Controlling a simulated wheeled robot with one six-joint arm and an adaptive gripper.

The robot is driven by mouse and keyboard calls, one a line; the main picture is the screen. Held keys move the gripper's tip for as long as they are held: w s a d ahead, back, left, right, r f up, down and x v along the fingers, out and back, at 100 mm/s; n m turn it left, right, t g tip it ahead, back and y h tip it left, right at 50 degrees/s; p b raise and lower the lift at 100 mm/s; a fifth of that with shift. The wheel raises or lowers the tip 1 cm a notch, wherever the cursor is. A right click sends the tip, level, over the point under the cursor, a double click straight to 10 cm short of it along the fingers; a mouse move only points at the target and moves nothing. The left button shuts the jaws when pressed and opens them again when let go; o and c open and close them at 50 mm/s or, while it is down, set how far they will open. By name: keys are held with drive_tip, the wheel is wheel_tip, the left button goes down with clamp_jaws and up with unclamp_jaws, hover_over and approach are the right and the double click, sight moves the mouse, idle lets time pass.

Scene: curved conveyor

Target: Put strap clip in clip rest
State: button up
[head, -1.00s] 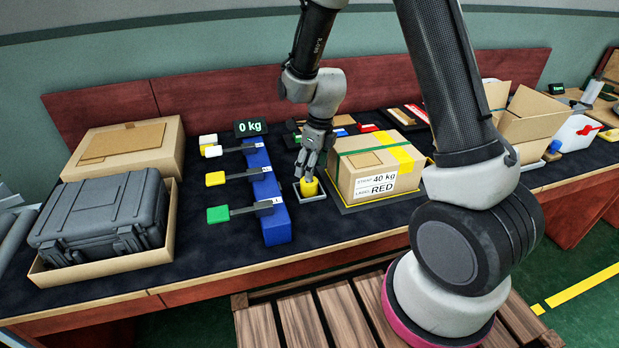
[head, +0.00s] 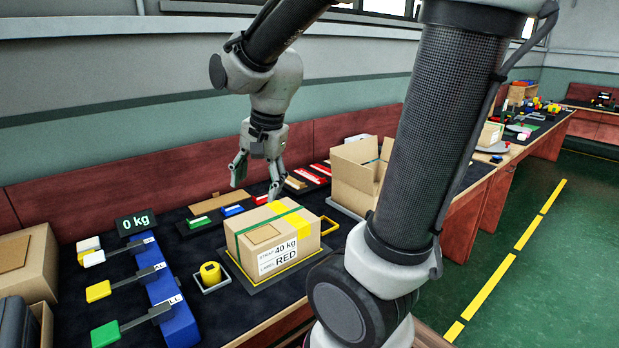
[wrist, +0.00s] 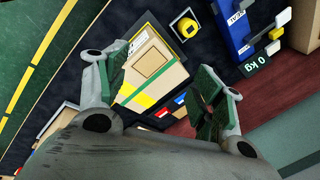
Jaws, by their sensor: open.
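A short yellow cylinder with a dark top, which looks like the strap clip (head: 211,273), sits inside a small grey square frame, which looks like the clip rest (head: 225,281). The clip also shows in the wrist view (wrist: 187,27), within the rest's pale rim. I cannot tell whether it is seated flat. My gripper (head: 255,186) is open and empty, raised above the back of the table behind the strapped box. In the wrist view its two fingers are spread apart with nothing between them close up.
An open carton (head: 355,170) stands farther right.

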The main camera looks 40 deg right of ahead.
drive_tip(key=s+d+r+n, duration=0.2)
drive_tip(key=s+n, duration=0.3)
drive_tip(key=s, duration=0.1)
drive_tip(key=s+d+r+n+t+h, duration=0.1)
drive_tip(key=s+d+r+n, duration=0.1)
drive_tip(key=s+n, duration=0.4)
drive_tip(key=shift+s+d+r+n, duration=0.2)
drive_tip(key=shift+s+d+n, duration=0.15)
drive_tip(key=shift+s, duration=0.15)
